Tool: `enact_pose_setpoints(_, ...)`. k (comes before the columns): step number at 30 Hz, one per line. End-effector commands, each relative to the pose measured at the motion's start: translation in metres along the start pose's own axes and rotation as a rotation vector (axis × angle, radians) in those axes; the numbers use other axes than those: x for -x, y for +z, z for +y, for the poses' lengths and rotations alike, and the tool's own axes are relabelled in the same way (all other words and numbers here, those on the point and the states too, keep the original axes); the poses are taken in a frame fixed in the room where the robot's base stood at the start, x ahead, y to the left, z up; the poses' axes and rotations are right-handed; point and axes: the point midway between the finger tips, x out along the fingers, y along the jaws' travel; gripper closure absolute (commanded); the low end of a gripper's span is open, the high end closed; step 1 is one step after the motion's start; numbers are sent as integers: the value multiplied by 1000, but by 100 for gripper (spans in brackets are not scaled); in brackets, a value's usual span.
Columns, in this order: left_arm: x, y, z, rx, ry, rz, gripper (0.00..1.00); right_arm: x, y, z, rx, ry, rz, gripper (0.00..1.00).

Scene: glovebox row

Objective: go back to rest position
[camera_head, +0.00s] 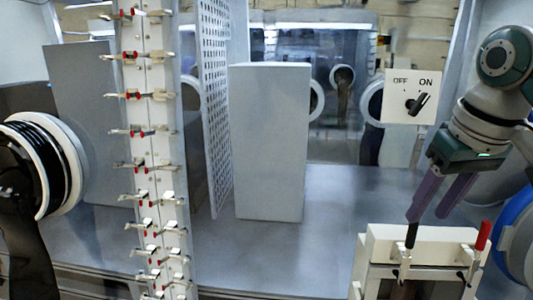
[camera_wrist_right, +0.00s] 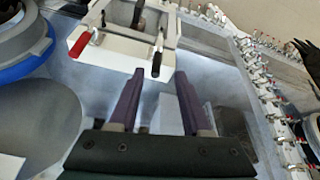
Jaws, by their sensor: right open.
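My right gripper (camera_head: 441,197) has two purple fingers and hangs at the right of the head view. Its fingers are apart with nothing between them. In the right wrist view the fingers (camera_wrist_right: 160,82) point toward a white box-shaped fixture (camera_wrist_right: 112,45). That fixture also shows in the head view (camera_head: 377,252), at the lower right, with a red-handled clamp (camera_head: 483,236) and a black-handled clamp (camera_head: 411,235). The fingertips are close to the black handle in the head view; I cannot tell whether they touch it. My left gripper is not seen.
A white post (camera_head: 158,150) with several toggle clamps stands at the left, beside a perforated panel (camera_head: 215,100). A tall grey block (camera_head: 270,140) stands on the metal floor (camera_head: 330,210). An OFF/ON switch plate (camera_head: 410,97) is near my right arm. A round port (camera_head: 50,165) is at the left.

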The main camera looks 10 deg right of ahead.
Motion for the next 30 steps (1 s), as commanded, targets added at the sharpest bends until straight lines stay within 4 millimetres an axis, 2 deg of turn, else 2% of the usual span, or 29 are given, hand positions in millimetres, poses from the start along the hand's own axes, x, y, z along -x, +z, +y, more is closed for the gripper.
enact_pose_setpoints(5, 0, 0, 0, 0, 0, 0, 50, -36, 67, -30, 98, 10, -15, 52)
enact_pose_setpoints(7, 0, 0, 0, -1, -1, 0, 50, -45, 102, -45, 138, 7, -15, 52)
enact_pose_setpoints(12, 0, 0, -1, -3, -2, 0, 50, -43, 178, -72, 192, -12, -3, 52)
enact_pose_setpoints(15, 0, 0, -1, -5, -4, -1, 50, -34, 209, -81, 200, -21, 4, 52)
enact_pose_setpoints(21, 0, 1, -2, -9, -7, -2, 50, -10, 255, -91, 194, -35, 15, 52)
enact_pose_setpoints(25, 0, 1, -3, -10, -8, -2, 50, 9, 278, -93, 182, -37, 19, 52)
enact_pose_setpoints(27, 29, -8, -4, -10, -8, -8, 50, 37, 264, -92, 185, -35, 24, 52)
enact_pose_setpoints(30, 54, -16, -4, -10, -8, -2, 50, 60, 257, -92, 185, -35, 23, 52)
